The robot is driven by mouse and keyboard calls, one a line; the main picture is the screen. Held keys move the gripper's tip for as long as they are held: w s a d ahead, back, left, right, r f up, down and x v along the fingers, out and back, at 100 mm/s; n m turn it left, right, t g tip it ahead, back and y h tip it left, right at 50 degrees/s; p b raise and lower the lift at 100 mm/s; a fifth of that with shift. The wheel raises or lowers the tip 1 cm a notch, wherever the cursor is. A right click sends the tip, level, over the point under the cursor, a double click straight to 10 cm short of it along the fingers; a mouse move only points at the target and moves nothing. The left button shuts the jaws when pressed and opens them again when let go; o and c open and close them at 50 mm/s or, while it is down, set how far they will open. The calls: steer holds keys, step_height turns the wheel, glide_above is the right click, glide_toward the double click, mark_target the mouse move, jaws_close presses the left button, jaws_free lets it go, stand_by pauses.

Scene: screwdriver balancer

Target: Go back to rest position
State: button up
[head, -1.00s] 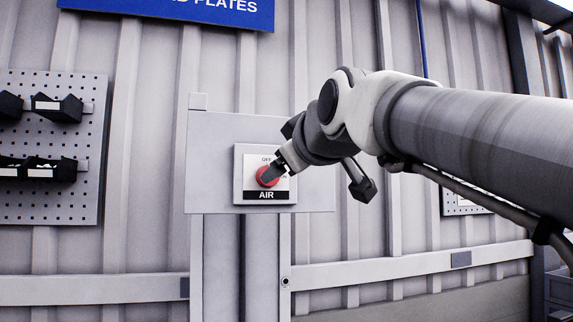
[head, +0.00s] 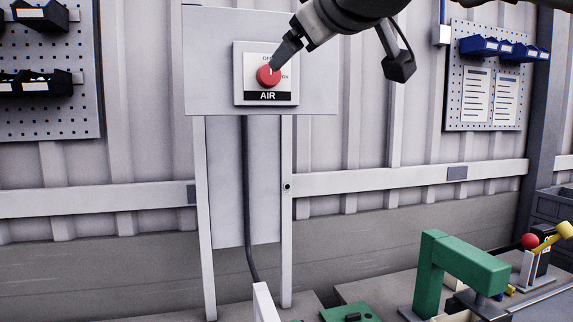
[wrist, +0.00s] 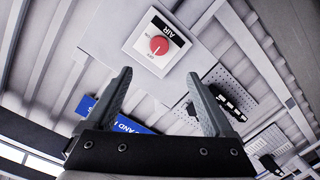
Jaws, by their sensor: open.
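The red round AIR knob (head: 265,77) sits on a white switch plate (head: 240,72) marked OFF and ON, on a grey panel. A pale mark shows on the knob face. My gripper (head: 277,63) is at the top of the head view, its tip overlapping the knob's upper right edge. In the wrist view my gripper (wrist: 160,73) is open and empty, with its two fingers spread wide. The knob (wrist: 159,45) shows beyond the fingertips, between their lines, and apart from them.
A green clamp-like fixture (head: 455,262) stands on the bench at the lower right, beside a red ball (head: 530,241). Perforated boards with black bins (head: 40,84) and blue bins (head: 480,46) hang left and right. The space below my arm before the wall is clear.

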steer(key=s+d+f+m+g+h, duration=0.1)
steer(key=s+d+f+m+g, duration=0.15)
steer(key=f, duration=0.75)
steer(key=s+d+f+m+g+h, duration=0.1)
steer(key=d+f+m+g+h, duration=0.15)
steer(key=f, duration=0.75)
steer(key=s+d+f+m+g, duration=0.1)
steer(key=s+f, duration=0.3)
steer(key=f, duration=0.4)
steer(key=s+d+f+m+g, duration=0.2)
steer(key=s+d+f, duration=0.1)
steer(key=f, duration=0.5)
steer(key=s+d+f+m+g+h, duration=0.1)
steer(key=s+d+f+m+g, duration=0.1)
steer(key=s+f, duration=0.3)
step_height(320, 180, down, 4)
steer(key=shift+s+d+r+g, duration=0.1)
steer(key=shift+s+d+g, duration=0.2)
steer(key=shift+s+d, duration=0.05)
